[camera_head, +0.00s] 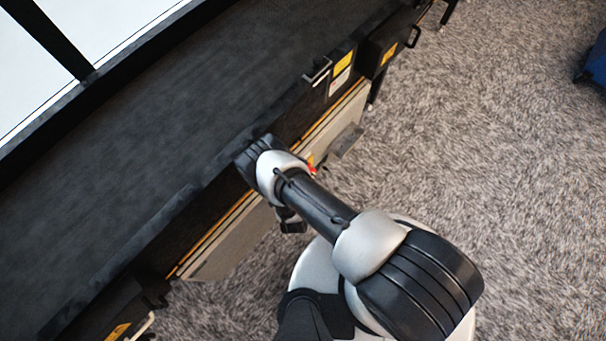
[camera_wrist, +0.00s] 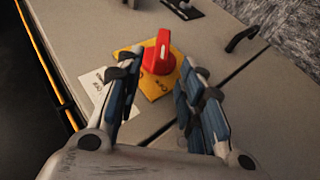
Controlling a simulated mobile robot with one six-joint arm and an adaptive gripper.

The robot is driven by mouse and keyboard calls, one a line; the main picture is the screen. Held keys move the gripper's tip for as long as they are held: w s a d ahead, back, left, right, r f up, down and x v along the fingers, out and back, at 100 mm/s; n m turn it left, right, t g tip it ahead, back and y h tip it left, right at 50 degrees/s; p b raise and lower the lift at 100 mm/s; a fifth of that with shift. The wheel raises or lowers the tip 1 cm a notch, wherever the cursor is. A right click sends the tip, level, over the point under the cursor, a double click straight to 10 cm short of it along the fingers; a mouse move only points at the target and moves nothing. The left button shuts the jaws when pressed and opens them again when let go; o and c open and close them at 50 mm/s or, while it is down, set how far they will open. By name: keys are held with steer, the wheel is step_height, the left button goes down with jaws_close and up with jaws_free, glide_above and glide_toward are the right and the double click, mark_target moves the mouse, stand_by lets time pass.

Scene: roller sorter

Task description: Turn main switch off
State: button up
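The main switch is a red rotary knob (camera_wrist: 158,55) on a yellow plate (camera_wrist: 155,87), fixed to a grey cabinet panel (camera_wrist: 85,35). My gripper (camera_wrist: 157,78) is open in the wrist view, with one finger on each side of the knob's lower part. I cannot tell whether either finger touches it. The knob's handle points toward the top of the wrist view. In the head view only a small red bit of the switch (camera_head: 311,169) shows beside my arm, which hides the rest. The fingers are mostly hidden there too.
A white label (camera_wrist: 97,92) lies left of the yellow plate. A black handle (camera_wrist: 241,39) stands out from the panel at the right. The dark conveyor bed (camera_head: 215,95) runs above the cabinet in the head view.

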steer(key=d+v, duration=0.1)
steer(key=v, duration=0.7)
steer(key=shift+a+r, duration=0.2)
steer(key=shift+a, duration=0.3)
steer(key=shift+s, duration=0.15)
steer(key=shift+c, duration=0.4)
